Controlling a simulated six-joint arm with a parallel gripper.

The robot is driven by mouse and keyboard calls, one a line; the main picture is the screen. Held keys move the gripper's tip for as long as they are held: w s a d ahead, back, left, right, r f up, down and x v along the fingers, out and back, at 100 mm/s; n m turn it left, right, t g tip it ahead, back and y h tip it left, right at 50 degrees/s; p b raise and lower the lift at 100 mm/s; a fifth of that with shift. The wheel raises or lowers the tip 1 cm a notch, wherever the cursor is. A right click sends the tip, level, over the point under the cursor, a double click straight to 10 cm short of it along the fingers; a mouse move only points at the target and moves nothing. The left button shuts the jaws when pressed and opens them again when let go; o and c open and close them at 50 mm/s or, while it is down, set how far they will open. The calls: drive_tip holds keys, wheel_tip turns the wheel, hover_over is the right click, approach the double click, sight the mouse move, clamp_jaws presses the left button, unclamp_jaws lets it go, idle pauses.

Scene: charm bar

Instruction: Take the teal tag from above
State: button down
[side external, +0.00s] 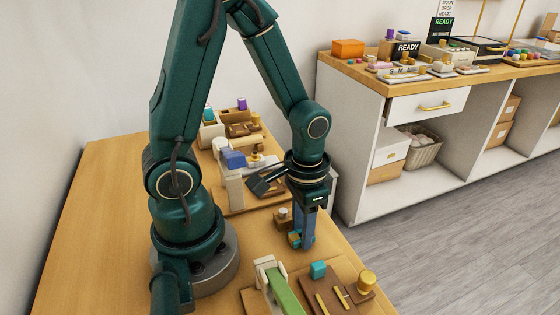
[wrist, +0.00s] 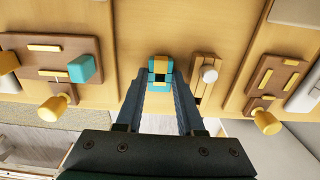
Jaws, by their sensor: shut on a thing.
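The teal tag (wrist: 159,66) has a dark and yellow middle and sits between the fingertips of my gripper (wrist: 159,80) in the wrist view. My gripper is shut on it, with a finger on each side. In the side external view my gripper (side external: 302,240) points straight down by the front table, and a small part of the teal tag (side external: 293,237) shows at its tips. Whether the tag still touches the tabletop I cannot tell.
A brown board with gold bars carries a teal block (side external: 318,269) and a gold knob (side external: 366,281). A small brown stand with a pale knob (wrist: 209,74) is close right of my gripper in the wrist view. A green strip (side external: 285,295) lies in front.

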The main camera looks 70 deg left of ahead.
drive_tip(key=shift+r, duration=2.75)
